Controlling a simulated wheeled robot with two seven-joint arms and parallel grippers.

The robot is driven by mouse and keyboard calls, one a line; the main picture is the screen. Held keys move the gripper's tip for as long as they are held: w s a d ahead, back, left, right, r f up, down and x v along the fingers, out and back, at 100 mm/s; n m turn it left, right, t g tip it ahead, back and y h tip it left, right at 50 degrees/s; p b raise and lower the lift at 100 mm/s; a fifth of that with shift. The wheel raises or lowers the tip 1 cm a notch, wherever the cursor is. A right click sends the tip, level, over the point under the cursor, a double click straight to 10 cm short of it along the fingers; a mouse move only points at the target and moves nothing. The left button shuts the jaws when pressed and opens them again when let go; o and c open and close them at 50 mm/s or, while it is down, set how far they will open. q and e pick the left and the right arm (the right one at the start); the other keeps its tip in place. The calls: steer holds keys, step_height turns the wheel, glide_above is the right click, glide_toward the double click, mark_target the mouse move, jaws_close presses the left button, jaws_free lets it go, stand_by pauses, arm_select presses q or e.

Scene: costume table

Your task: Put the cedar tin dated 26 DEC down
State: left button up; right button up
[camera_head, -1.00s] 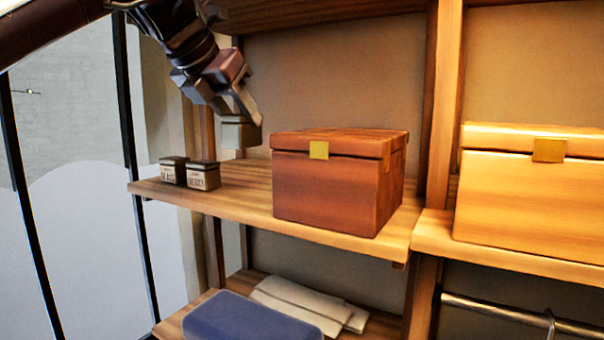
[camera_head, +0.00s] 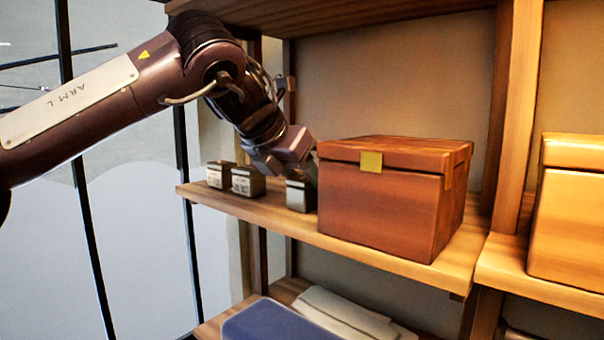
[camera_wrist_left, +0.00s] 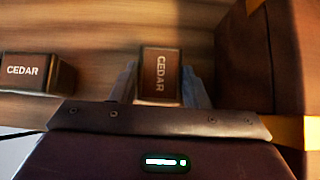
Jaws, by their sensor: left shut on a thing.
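My left gripper (camera_head: 303,176) is shut on a small dark-lidded tin (camera_head: 298,196) with a pale body, at shelf level. Whether its base touches the wooden shelf (camera_head: 370,252) cannot be told. In the left wrist view the tin's dark lid (camera_wrist_left: 160,68) reads CEDAR, between the two fingers (camera_wrist_left: 160,92). No date on the held tin is readable. Two similar tins, an outer one (camera_head: 219,180) and an inner one (camera_head: 248,186), stand to its left with blurred labels. One neighbour's lid (camera_wrist_left: 26,70) also reads CEDAR. My right gripper is out of view.
A reddish wooden box (camera_head: 380,205) with a brass clasp stands close to the right of the held tin. A lighter box (camera_head: 570,220) is on the right shelf. Blue and cream folded cloths lie on the shelf below. A gap separates the held tin from the tins at left.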

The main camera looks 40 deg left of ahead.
arm_select(q)
steer(key=shift+s+a, duration=0.1)
steer(key=shift+s, duration=0.1)
steer(key=shift+s+r, duration=0.1)
steer(key=shift+s, duration=0.1)
steer(key=o, duration=1)
steer(key=shift+w, duration=0.1)
steer(key=shift+r, duration=0.1)
steer(key=shift+s+r, duration=0.25)
steer(key=shift+s, duration=0.1)
steer(key=b+v, duration=0.2)
steer(key=v, duration=0.9)
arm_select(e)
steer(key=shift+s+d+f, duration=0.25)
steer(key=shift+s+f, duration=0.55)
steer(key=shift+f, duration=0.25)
